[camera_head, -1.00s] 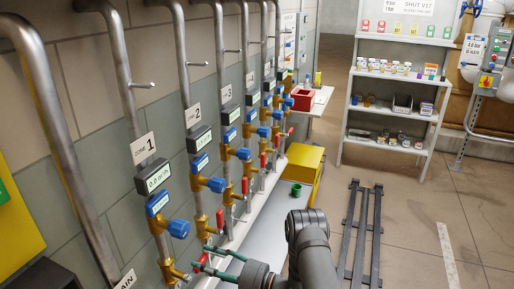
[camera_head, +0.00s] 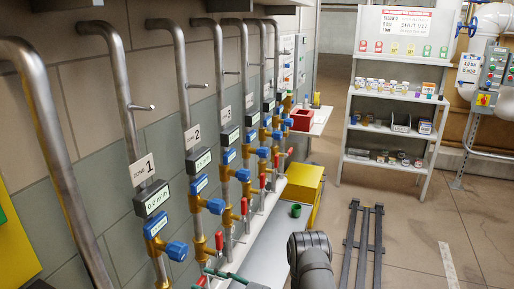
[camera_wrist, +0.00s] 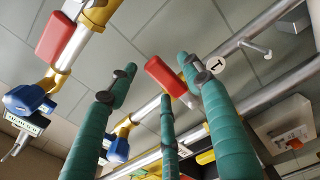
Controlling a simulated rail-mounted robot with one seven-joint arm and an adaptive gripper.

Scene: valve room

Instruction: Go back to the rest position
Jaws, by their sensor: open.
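My gripper (camera_head: 222,274) shows only in part at the bottom edge of the head view, low beside the row of pipes, with green fingers. In the wrist view its green fingers (camera_wrist: 158,82) are spread apart with nothing held between them. A red lever (camera_wrist: 166,76) appears behind and between the fingers in that view. Whether any finger touches a pipe cannot be told. My arm's dark wrist shows at the bottom centre of the head view.
Vertical pipes with blue knobs (camera_head: 177,251), red levers (camera_head: 219,241) and brass fittings line the left wall. A white shelf (camera_head: 391,92) stands at the back. Floor at right is clear past the dark rails (camera_head: 364,240).

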